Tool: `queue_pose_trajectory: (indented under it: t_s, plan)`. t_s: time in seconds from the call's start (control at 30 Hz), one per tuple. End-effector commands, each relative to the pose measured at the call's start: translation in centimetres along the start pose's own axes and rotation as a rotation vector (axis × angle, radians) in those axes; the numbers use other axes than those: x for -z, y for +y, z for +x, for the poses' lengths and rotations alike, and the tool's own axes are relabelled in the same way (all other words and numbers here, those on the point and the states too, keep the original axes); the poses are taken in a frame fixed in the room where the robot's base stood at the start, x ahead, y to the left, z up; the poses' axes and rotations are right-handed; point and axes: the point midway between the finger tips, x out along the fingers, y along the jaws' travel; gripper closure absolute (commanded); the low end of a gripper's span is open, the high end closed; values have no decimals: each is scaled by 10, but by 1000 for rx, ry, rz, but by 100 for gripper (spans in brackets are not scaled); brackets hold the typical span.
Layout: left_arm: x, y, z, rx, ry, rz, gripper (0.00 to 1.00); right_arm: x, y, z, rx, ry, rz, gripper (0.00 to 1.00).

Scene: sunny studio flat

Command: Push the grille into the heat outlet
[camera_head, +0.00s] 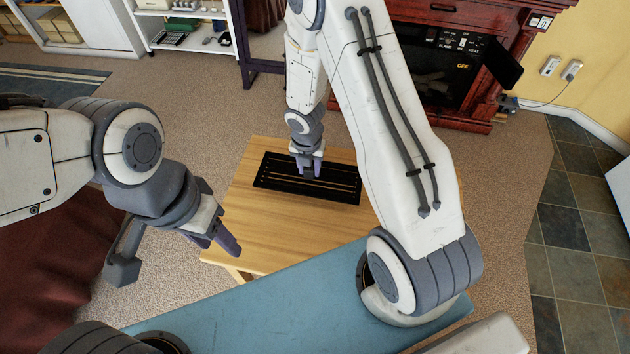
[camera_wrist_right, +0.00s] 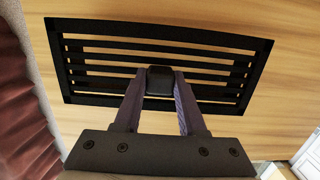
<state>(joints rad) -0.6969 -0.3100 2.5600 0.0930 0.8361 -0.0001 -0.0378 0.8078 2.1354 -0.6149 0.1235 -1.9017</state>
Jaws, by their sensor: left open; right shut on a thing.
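The black slatted grille (camera_head: 335,185) lies flat on the light wooden table (camera_head: 265,234). It also shows in the right wrist view (camera_wrist_right: 90,98), with wood-coloured gaps between its slats. My right gripper (camera_head: 308,172) is over the grille and shut on a small black block-like part (camera_wrist_right: 160,80) at its middle.
A blue surface (camera_head: 270,315) lies in front of the wooden table. White shelves (camera_head: 195,40) stand at the back left. A dark red cloth-like thing (camera_head: 45,260) is at the left. Carpet (camera_head: 180,110) is open between table and shelves.

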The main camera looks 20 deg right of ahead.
Motion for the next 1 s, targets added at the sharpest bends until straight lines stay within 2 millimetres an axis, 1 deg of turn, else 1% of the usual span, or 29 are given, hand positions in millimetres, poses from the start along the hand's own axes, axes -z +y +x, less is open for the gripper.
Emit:
queue_pose_trajectory:
  t_s: [0.03,0.53,1.0]
  plan:
    - [0,0,-5,0,0,0,50,-1,0,-5,-1,-1,0,100]
    - [2,2,-30,0,0,0,50,-4,0,-28,-1,-1,0,100]
    - [2,2,-31,0,0,0,50,-4,0,-29,-1,-1,0,100]
